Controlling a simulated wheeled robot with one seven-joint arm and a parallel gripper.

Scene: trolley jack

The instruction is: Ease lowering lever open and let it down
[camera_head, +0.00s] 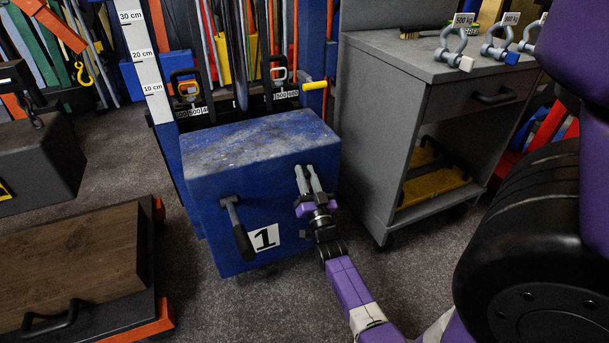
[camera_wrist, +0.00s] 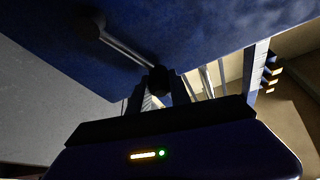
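The jack is a big blue box (camera_head: 215,185) marked with a 1. On its front, at the left, a grey metal lever (camera_head: 231,211) slants down to a black grip (camera_head: 243,242). My gripper (camera_head: 308,167) is in front of the box's right part, fingers pointing up, with a gap between them and nothing visibly held. In the head view it is clearly apart from the lever, to its right. In the wrist view the lever (camera_wrist: 122,45) runs down to its dark grip, which lines up between my fingers (camera_wrist: 163,80); that view is dark and depth is unclear.
A yellow handle (camera_head: 314,85) sticks out behind the box. A grey cabinet (camera_head: 400,120) with shackles (camera_head: 453,48) on top stands close on the right. A wooden-topped platform (camera_head: 75,255) lies at the lower left. Carpet floor shows between platform and box.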

